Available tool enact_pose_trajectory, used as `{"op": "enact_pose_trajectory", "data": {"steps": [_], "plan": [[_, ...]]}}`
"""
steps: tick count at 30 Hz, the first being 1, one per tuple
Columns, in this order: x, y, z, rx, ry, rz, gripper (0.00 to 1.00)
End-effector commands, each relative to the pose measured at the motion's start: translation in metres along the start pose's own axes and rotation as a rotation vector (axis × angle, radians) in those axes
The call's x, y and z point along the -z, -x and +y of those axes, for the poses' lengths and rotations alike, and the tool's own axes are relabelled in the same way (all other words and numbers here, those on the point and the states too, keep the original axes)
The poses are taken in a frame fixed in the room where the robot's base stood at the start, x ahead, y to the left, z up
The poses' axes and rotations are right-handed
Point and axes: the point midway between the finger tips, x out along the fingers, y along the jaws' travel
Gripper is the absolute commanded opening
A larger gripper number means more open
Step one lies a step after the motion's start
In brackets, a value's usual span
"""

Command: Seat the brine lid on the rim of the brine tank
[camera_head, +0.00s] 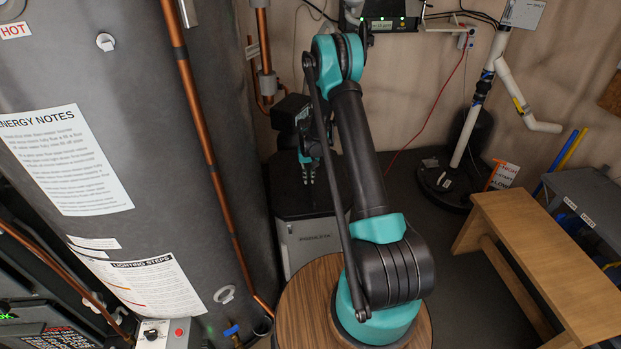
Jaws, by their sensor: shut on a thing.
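The brine tank (307,246) is a pale grey box-like body with a label, standing behind my arm's round wooden-topped base. The dark brine lid (292,198) lies over its top, partly hidden by my arm. My gripper (308,179) points down at the lid's upper face and is shut on it; the grip point is small and dark. I cannot tell whether the lid touches the rim all round or sits slightly above it. The right side of the tank is hidden behind my arm.
A large grey water heater (110,200) with a copper pipe (205,130) stands close on the left. A wooden bench (540,260) stands at right. A black round floor basin (445,185) with a white pipe is at back right. Floor between the arm and bench is clear.

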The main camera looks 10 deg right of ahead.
Motion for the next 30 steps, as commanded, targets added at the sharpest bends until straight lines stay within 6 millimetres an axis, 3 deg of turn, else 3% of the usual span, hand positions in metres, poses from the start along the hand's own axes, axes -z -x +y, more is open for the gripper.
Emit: {"op": "enact_pose_trajectory", "data": {"steps": [20, 21, 26, 30], "plan": [[-0.0005, 0.0002, -0.0002, -0.001, 0.003, 0.000, 0.00], [-0.0005, 0.0002, -0.0002, -0.001, 0.003, 0.000, 0.16], [-0.0005, 0.0001, -0.0002, -0.001, 0.003, 0.000, 0.36], [-0.0005, 0.0001, -0.0002, -0.001, 0.003, 0.000, 0.36]]}}
